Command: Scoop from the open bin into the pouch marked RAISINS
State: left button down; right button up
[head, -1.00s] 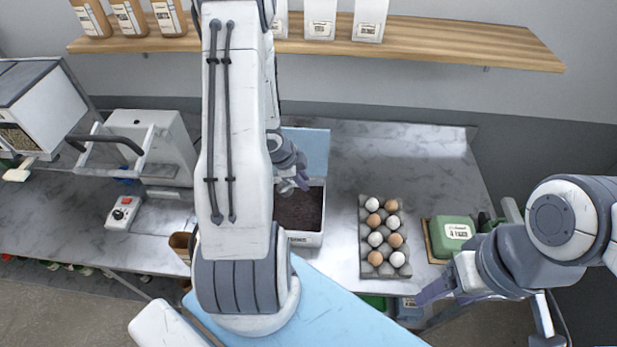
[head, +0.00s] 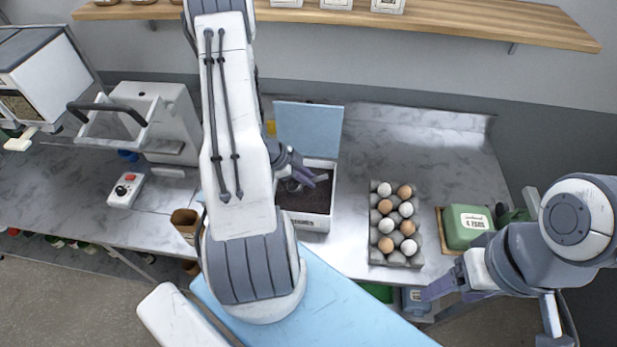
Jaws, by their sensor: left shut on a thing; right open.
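The open bin (head: 325,222) is white, holds dark brown contents and has its blue lid (head: 308,128) raised behind it. My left gripper (head: 305,181) is over the bin, low near the contents. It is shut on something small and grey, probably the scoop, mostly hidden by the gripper. A brown kraft pouch (head: 184,219) stands at the counter's front, left of my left arm and partly hidden by it; I cannot read a marking on it. My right gripper (head: 442,287) is open and empty at the counter's front edge, below the green box.
An egg tray (head: 375,257) with brown and white eggs stands right of the bin. A green labelled box (head: 467,226) is further right. A white machine (head: 160,115) and a switch box (head: 125,189) stand left. A wooden shelf (head: 450,22) runs above. The back right counter is clear.

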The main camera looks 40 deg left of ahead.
pick_arm(q)
notch_tip(320, 180, down, 4)
jog(key=b, duration=0.3)
jog(key=shift+r, duration=0.15)
jog(key=r+p, duration=0.2)
jog(key=r+y+p, duration=0.1)
jog(key=shift+w+d+r+g, duration=0.15)
jog(key=shift+d+r+g, duration=0.15)
jog(key=shift+r, duration=0.1)
jog(key=shift+g+y, duration=0.5)
jog(key=shift+y, duration=0.2)
jog(key=r+p, duration=0.2)
jog(key=r, duration=0.1)
jog(key=r+p, duration=0.1)
jog(key=shift+w+d+r, duration=0.3)
jog(key=shift+r, duration=0.1)
jog(key=shift+w+d+r+m+g+y+p, duration=0.15)
jog(key=shift+r+g+y+p, duration=0.25)
jog(key=shift+r+y, duration=0.45)
jog(key=shift+w+d+r+m+g+y+p, duration=0.15)
jog(key=shift+d+r+g+y+p, duration=0.25)
jog(key=shift+r, duration=0.7)
pick_arm(e)
jog(key=shift+r, duration=2)
pick_arm(q)
jog(key=shift+a, duration=0.1)
